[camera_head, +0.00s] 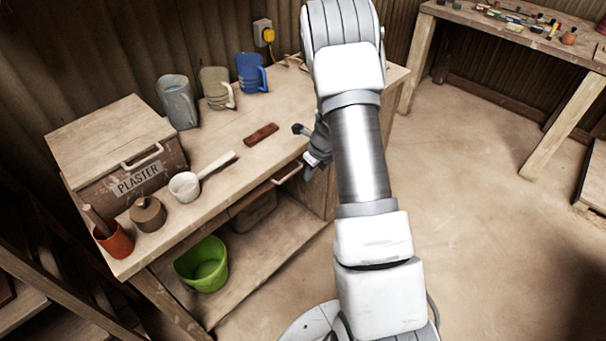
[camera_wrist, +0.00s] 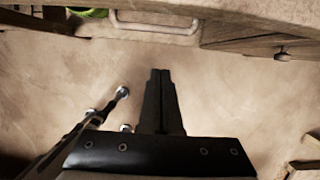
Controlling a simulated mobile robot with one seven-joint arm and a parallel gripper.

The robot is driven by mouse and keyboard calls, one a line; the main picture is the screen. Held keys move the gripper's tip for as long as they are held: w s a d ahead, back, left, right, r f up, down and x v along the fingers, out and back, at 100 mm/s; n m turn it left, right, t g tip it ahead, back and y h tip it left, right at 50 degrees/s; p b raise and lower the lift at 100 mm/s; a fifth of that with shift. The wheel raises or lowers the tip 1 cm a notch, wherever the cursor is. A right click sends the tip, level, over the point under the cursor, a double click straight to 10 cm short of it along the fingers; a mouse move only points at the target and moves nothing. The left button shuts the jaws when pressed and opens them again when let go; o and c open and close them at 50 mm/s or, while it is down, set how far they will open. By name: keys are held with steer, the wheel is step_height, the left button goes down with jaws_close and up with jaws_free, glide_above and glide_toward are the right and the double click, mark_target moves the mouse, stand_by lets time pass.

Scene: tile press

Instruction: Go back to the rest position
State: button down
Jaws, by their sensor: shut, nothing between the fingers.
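My gripper (camera_wrist: 161,75) is shut and empty in the wrist view, its two dark fingers together over the bare floor. The bench edge and a drawer handle (camera_wrist: 153,27) lie just beyond the fingertips in that view. In the head view my white and grey arm rises through the middle of the picture, in front of the bench's right end. Part of my wrist (camera_head: 318,150) shows to the left of the arm, near the bench's front edge. The fingertips cannot be made out clearly there.
The wooden bench (camera_head: 232,137) holds a plaster box (camera_head: 115,140), three jugs, a white scoop (camera_head: 186,186), a brown block (camera_head: 261,134), a lidded pot (camera_head: 148,214) and a red cup (camera_head: 115,241). A green bucket (camera_head: 204,266) stands below.

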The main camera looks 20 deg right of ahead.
steer(key=p+v, duration=0.1)
steer(key=v, duration=0.8)
steer(key=s+a+r+n, duration=0.3)
steer(key=a+r+n, duration=0.15)
steer(key=r, duration=0.25)
steer(key=s+a+r+n+t+y, duration=0.1)
steer(key=s+a+r+n, duration=0.15)
steer(key=r+n, duration=0.35)
steer(key=s+a+r+n, duration=0.3)
steer(key=a+r+n, duration=0.2)
steer(key=r, duration=0.2)
steer(key=s+a+r+n, duration=0.1)
steer(key=s+r+n, duration=0.1)
steer(key=s+n, duration=0.3)
steer(key=s+a+r+n+t+h, duration=0.1)
steer(key=s+r+n, duration=0.1)
steer(key=s+n, duration=0.3)
steer(key=s+a+r+n+h, duration=0.1)
steer(key=s+r+n, duration=0.2)
steer(key=s+n, duration=0.3)
steer(key=shift+s, duration=0.5)
